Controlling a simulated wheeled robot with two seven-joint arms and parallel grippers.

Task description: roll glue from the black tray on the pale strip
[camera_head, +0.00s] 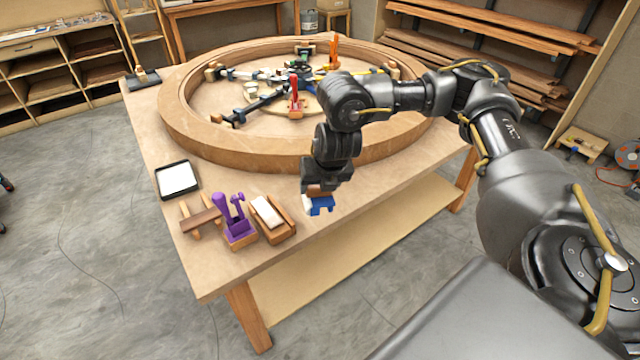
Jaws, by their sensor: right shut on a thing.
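The black tray (178,179) lies flat near the left edge of the table, with a white glue surface inside its dark rim. My right gripper (318,188) is over the front part of the table, right of the tray, shut on a small roller-like tool (321,206). The tool shows a brown part in the jaws, a blue part and a little white below. Whether it touches the table cannot be told. I cannot clearly pick out the pale strip; a white piece (267,212) lies in a wooden holder left of the gripper. My left gripper is out of view.
A large wooden ring (230,143) with clamps inside fills the back of the table (215,270). A purple tool (234,222) and a brown bar on supports (201,221) stand at the front left. Shelves and stacked boards line the walls.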

